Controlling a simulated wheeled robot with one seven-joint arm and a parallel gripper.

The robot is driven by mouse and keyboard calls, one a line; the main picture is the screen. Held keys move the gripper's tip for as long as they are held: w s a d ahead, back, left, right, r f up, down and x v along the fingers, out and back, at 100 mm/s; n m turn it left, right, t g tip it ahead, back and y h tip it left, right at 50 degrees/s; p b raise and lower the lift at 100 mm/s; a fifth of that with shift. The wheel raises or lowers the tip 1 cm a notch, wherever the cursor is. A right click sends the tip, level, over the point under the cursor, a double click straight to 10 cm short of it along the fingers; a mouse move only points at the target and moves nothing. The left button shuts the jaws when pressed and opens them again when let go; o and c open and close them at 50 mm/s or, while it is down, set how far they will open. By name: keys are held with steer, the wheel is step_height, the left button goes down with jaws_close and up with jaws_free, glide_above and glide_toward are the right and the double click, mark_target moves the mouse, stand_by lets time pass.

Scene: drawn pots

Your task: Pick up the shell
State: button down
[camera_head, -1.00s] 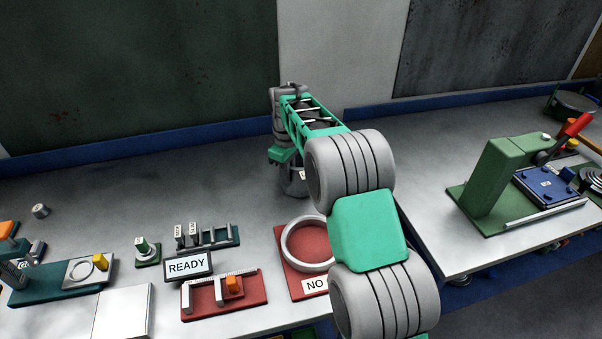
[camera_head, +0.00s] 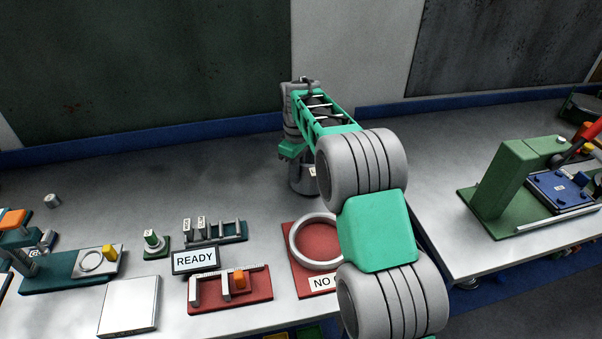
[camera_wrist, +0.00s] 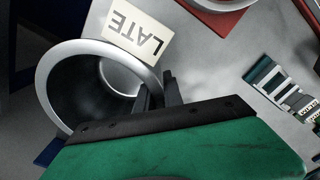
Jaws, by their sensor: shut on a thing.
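The shell (camera_head: 302,182) is a grey, hollow, open-topped cylinder at the back middle of the bench, partly hidden by my arm. In the wrist view its round rim and dark inside (camera_wrist: 75,92) fill the left side. My gripper (camera_head: 296,160) is above it in the head view; the fingers (camera_wrist: 160,92) in the wrist view are shut on the shell's wall at the rim. I cannot tell whether the shell's base touches the bench. A white card reading LATE (camera_wrist: 138,35) shows beside the rim.
A red plate (camera_head: 303,279) with a grey ring (camera_head: 296,256) lies in front of the shell. A READY sign (camera_head: 195,260), a red rack (camera_head: 205,301) and a teal fixture (camera_head: 65,279) stand to the left. A green press (camera_head: 503,180) is on the right bench.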

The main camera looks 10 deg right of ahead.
steer(key=s+a+r+b, duration=0.4)
steer(key=s+a+r, duration=0.4)
steer(key=a+r, duration=0.3)
steer(key=shift+r, duration=0.8)
steer(key=shift+s, duration=0.1)
